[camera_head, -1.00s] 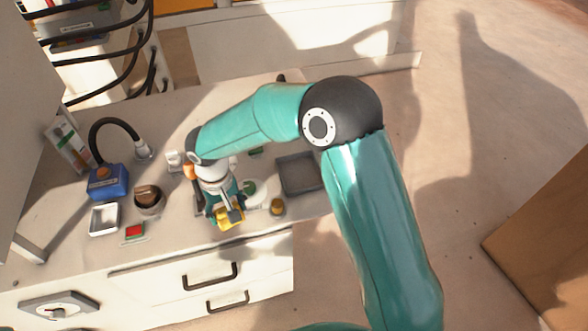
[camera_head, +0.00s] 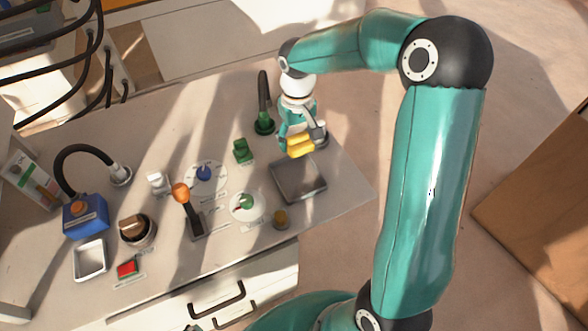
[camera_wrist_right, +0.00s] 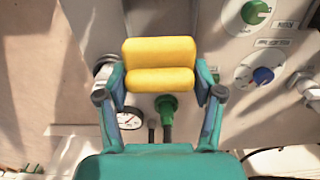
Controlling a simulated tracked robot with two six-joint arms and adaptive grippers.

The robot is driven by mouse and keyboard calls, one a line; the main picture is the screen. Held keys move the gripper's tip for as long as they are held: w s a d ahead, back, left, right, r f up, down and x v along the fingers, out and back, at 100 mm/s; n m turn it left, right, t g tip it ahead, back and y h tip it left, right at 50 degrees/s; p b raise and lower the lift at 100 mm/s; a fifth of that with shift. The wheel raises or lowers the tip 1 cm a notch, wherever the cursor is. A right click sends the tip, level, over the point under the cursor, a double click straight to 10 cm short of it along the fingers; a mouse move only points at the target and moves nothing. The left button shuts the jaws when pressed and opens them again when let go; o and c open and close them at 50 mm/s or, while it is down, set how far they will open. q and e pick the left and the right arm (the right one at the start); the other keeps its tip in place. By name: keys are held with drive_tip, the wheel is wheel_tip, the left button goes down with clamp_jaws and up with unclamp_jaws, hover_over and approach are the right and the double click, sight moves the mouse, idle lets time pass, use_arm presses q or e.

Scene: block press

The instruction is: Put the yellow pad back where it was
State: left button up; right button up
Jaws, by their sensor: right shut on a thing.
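The yellow pad (camera_head: 299,146) is a soft-looking block with a groove across it. My right gripper (camera_head: 297,133) is shut on it and holds it near the back right of the bench, just beyond the dark grey tray (camera_head: 298,181). In the right wrist view the yellow pad (camera_wrist_right: 160,54) sits between the two teal fingers of my right gripper (camera_wrist_right: 160,88). I cannot tell how high the pad is above the bench. My left gripper is not in view.
A green-based black lever (camera_head: 264,122) stands just left of the gripper, with a green switch (camera_head: 242,151) nearby. Blue (camera_head: 204,174) and green (camera_head: 246,202) dials, an orange-topped lever (camera_head: 182,194) and a small yellow-brown knob (camera_head: 281,218) stand further forward. The grey tray looks empty.

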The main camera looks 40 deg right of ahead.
sight(296, 176)
wheel_tip(296, 176, down, 13)
drive_tip(key=shift+f, duration=0.15)
drive_tip(key=shift+f, duration=0.1)
idle(0.3)
drive_tip(key=o, duration=1.1)
drive_tip(key=shift+w+r, duration=0.1)
drive_tip(key=shift+r, duration=0.2)
wheel_tip(296, 176, up, 12)
drive_tip(key=shift+a+f, duration=0.1)
drive_tip(key=shift+f, duration=0.05)
